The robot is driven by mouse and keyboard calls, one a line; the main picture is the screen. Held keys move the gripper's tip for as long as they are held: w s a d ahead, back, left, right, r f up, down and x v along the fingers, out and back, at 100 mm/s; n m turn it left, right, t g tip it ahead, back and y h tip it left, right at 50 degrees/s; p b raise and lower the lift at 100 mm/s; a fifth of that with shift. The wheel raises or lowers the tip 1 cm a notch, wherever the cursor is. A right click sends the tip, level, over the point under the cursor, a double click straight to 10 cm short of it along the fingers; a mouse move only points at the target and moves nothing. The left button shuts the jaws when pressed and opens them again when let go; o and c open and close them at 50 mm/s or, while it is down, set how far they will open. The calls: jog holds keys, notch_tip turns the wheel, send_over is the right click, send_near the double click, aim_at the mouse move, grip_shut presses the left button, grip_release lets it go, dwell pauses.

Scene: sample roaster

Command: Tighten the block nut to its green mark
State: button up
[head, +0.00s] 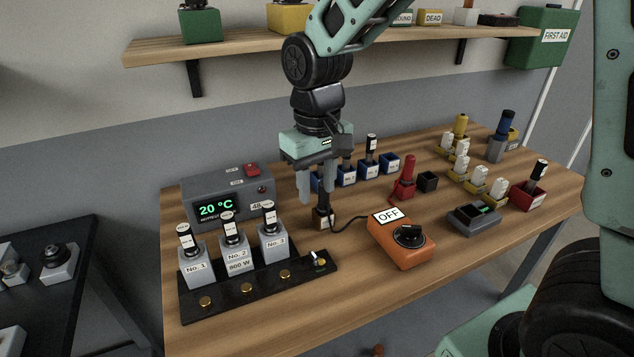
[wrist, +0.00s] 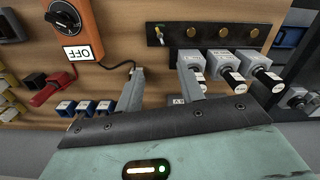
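Grey blocks with dark round fittings stand on the dark side table at the far left; the clearest is a block with a black nut-like top (head: 58,262). Similar grey blocks show at the right edge of the wrist view (wrist: 299,97). I cannot make out a green mark on them, nor tell which is the block nut. My gripper (head: 317,201) points down above the middle of the wooden bench, far from that side table. In the wrist view its fingers (wrist: 160,66) are apart, with bare wood visible between them. A small dark corded piece (head: 323,219) stands below the fingers.
An orange OFF switch box (head: 402,246) is on the right. Blue bins (head: 346,174) stand behind. A shelf (head: 230,43) hangs above.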

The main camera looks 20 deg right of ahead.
aim_at(317, 258)
jog(key=shift+d+f, duration=0.1)
jog(key=shift+d, duration=0.05)
jog(key=c, duration=0.6)
jog(key=d+f+m+y, duration=0.1)
jog(key=d+f+m, duration=0.1)
jog(key=m, duration=0.3)
jog(key=w+d+f+m, duration=0.1)
jog(key=d+f+m, duration=0.1)
jog(key=m, duration=0.3)
jog(key=w+d+f+m+g+y, duration=0.1)
jog(key=d+f+m, duration=0.2)
jog(key=d+m, duration=0.1)
jog(key=shift+d+m+y, duration=0.1)
jog(key=shift+m+y, duration=0.2)
jog(key=shift+m, duration=0.5)
grip_shut()
jog(key=p+x, duration=0.1)
jog(key=x, duration=0.8)
jog(key=shift+d+f, duration=0.1)
jog(key=shift+f, duration=0.05)
jog(key=a, duration=0.1)
jog(key=s+a+p, duration=0.1)
jog(key=a, duration=0.1)
jog(key=shift+s+f, duration=0.1)
jog(key=shift+f, duration=0.15)
jog(key=shift+s+a+f, duration=0.15)
jog(key=shift+a, duration=0.3)
